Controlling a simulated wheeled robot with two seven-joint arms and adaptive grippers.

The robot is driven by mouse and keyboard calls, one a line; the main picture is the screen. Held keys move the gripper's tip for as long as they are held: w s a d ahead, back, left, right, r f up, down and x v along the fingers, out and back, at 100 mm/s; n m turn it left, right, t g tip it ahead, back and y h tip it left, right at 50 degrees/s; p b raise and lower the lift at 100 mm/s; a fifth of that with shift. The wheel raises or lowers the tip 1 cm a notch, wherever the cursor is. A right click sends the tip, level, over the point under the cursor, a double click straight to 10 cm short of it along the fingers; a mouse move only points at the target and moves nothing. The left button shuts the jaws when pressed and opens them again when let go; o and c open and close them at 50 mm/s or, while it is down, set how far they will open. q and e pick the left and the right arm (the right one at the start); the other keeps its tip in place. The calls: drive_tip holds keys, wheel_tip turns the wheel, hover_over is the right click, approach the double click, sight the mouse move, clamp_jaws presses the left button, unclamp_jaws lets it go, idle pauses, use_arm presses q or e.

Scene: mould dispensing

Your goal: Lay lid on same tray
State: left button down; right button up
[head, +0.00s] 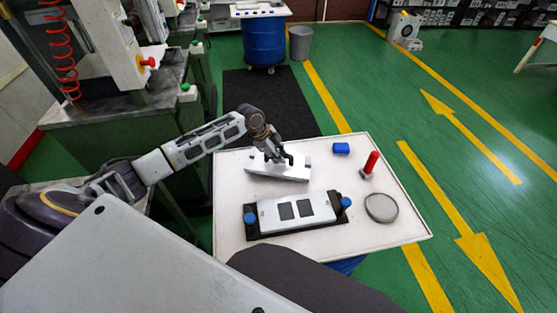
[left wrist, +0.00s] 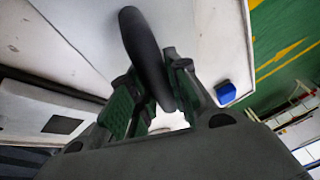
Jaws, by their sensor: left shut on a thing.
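The lid (head: 277,174) is a light grey plate at the back left of the white table. My left gripper (head: 275,156) is above it. In the left wrist view my left gripper (left wrist: 158,100) is shut on the lid's dark, rounded handle (left wrist: 146,48). I cannot tell whether the lid touches the table or hangs just above it. The tray (head: 266,211) is a light grey plate with two dark square recesses, in a black holder (head: 250,226) with blue knobs, in front of the lid. The tray partly shows in the left wrist view (left wrist: 30,112). My right gripper is not in view.
A blue block (head: 341,148), a red cylinder on a grey base (head: 371,163) and a round grey disc (head: 381,207) stand at the right of the white table (head: 228,188). A green machine (head: 110,125) stands close behind my left arm.

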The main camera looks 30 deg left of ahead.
use_arm(q)
drive_tip(key=shift+w+f, duration=0.1)
drive_tip(key=shift+f, duration=1.1)
drive_tip(key=shift+f, duration=0.1)
drive_tip(key=c, duration=1.3)
unclamp_jaws()
drive_tip(key=shift+c, duration=0.2)
drive_tip(key=v, duration=1.2)
